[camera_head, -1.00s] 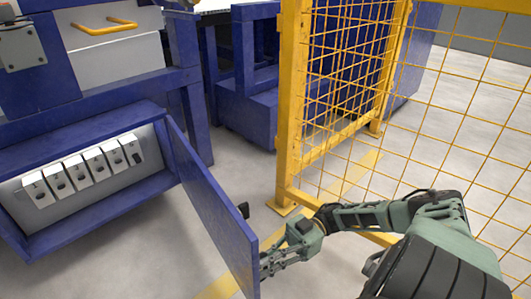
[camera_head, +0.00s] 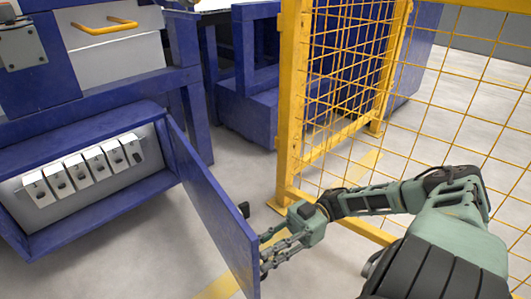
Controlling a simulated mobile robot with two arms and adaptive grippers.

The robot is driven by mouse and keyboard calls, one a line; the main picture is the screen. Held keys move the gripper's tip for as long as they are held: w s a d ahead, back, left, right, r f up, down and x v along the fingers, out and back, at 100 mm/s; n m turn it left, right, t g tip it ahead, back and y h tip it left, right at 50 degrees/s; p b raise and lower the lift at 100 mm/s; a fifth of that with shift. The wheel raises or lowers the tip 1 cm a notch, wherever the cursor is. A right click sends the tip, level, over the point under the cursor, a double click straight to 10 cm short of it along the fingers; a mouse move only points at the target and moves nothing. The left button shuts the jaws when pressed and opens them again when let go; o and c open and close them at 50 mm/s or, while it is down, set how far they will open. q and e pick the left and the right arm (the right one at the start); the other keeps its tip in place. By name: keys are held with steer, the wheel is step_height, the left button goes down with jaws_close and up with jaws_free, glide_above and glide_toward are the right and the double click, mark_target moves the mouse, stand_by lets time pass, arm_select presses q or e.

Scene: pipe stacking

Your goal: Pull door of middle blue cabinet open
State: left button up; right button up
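The blue cabinet (camera_head: 95,222) is at the lower left, with its door (camera_head: 208,205) standing wide open and swung out toward me. Inside it is a row of several white switch boxes (camera_head: 78,174). A small black handle (camera_head: 244,210) shows at the door's outer edge. My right gripper (camera_head: 268,260) is at the outer right side of the door, near its free edge and below the handle. Its fingers look spread apart with nothing between them. The door may hide part of the fingertips, and I cannot tell if they touch it. My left gripper is not in view.
A yellow mesh fence (camera_head: 292,100) stands right of the door, close to my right arm. A white drawer with a yellow handle (camera_head: 104,27) is above the cabinet. Another blue frame (camera_head: 245,100) stands behind.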

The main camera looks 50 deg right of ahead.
steer(key=shift+r, duration=2.25)
